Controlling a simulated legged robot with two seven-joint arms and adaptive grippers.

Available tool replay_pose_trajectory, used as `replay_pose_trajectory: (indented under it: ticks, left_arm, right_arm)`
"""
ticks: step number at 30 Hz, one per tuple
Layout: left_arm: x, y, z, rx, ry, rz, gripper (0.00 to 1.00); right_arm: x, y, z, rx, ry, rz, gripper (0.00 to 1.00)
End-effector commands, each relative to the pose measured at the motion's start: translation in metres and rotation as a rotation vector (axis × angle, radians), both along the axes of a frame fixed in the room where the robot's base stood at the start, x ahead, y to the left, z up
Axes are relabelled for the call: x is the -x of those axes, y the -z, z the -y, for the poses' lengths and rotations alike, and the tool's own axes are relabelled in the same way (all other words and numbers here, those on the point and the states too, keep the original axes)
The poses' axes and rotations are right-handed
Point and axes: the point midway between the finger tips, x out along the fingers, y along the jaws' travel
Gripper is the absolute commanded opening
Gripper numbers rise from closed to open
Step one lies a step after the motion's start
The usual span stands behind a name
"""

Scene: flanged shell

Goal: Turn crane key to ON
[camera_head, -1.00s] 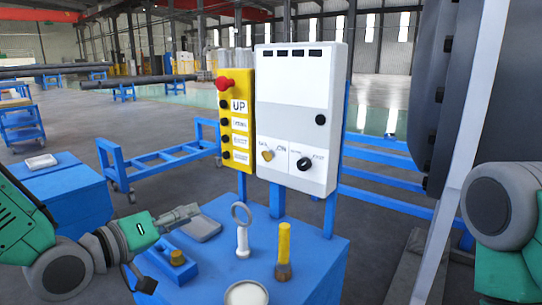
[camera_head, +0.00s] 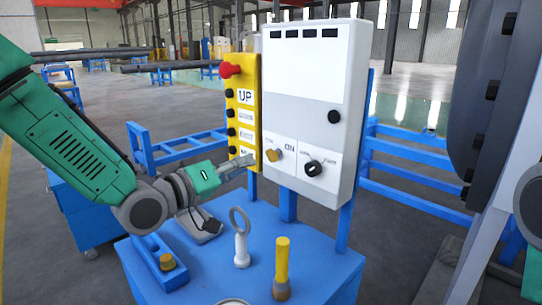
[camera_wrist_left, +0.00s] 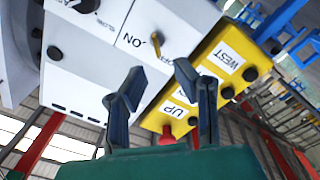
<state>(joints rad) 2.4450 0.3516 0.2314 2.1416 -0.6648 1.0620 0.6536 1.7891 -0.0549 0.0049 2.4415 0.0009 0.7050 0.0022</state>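The crane key (camera_head: 274,155) is a small yellow key low on the front of the white control box (camera_head: 314,90), with the printed word ON to its right. In the left wrist view the key (camera_wrist_left: 157,44) shows beyond and between the fingers. My left gripper (camera_head: 250,160) is just left of the key, in front of the lower part of the yellow button panel. In the left wrist view its two fingers (camera_wrist_left: 160,80) are apart with nothing between them, and they do not appear to touch the key. My right gripper is out of view; only part of that arm shows at the right edge.
A black knob (camera_head: 313,168) sits right of the key. The yellow panel (camera_head: 245,115) has a red button and several black ones. Below, a blue table (camera_head: 210,265) holds a ring-topped white piece (camera_head: 241,240) and a yellow-handled tool (camera_head: 282,265).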

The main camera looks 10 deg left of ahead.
Motion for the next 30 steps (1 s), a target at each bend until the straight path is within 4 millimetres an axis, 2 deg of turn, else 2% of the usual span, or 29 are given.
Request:
replay_pose_trajectory:
  ticks: [6, 11, 15, 24, 26, 27, 30]
  left_arm:
    - [-0.037, -0.001, 0.031, -0.006, 0.002, 0.002, 0.26]
    - [-0.054, -0.001, 0.043, -0.008, 0.001, 0.002, 0.26]
    - [-0.061, -0.001, 0.045, -0.003, 0.001, 0.0, 0.26]
    - [-0.063, -0.001, 0.045, -0.001, 0.001, 0.0, 0.26]
    - [-0.063, -0.001, 0.045, -0.002, 0.001, 0.0, 0.05]
    - [-0.063, -0.001, 0.046, -0.002, 0.001, 0.0, 0.0]
    - [-0.063, 0.0, 0.045, -0.004, -0.001, -0.002, 0.0]
  right_arm:
    - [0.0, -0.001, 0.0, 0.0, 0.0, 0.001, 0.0]
    - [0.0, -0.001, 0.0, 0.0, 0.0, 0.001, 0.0]
    - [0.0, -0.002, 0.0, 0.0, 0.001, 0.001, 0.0]
    - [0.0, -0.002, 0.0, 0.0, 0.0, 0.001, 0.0]
    - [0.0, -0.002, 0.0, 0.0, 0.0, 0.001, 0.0]
    - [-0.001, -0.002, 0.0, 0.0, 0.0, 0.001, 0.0]
    - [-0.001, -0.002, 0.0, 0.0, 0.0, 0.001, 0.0]
